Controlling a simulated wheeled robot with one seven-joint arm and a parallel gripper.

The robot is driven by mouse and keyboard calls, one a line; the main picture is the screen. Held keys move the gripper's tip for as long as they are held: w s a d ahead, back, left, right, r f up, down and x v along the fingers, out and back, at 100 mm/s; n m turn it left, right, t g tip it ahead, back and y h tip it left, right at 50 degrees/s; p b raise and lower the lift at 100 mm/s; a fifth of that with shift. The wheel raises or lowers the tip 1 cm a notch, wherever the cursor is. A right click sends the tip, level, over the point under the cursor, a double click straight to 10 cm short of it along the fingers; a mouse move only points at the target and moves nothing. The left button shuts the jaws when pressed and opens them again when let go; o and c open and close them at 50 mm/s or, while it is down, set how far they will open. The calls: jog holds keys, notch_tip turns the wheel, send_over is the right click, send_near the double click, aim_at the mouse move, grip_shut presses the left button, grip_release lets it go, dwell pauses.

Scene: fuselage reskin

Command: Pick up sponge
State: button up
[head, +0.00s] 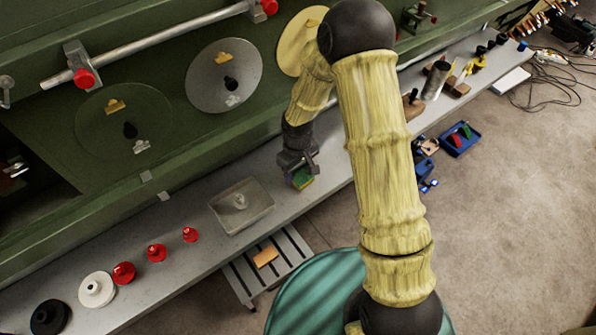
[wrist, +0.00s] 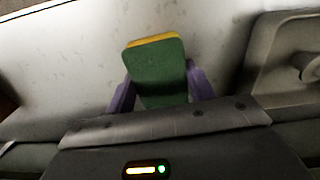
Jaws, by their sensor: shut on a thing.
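A sponge (head: 301,178) with a green face and a yellow layer is held between the fingers of my gripper (head: 299,170) in the head view, over the grey bench. In the wrist view the sponge (wrist: 158,68) stands out beyond the gripper, green face toward the camera, with a yellow edge at the top. The purple fingers of my gripper (wrist: 158,92) press on its left and right sides. Whether the sponge touches the bench or hangs just above it cannot be told.
A metal tray (head: 262,214) is on the bench left of my gripper, and shows at right in the wrist view (wrist: 255,70). Several red knobs (head: 157,252) line the bench further left. A slatted step (head: 236,277) with an orange block (head: 266,257) is below the bench edge.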

aim_at(298, 171)
notch_tip(298, 171, up, 10)
jog(key=shift+f+b, duration=0.15)
jog(key=shift+b, duration=0.8)
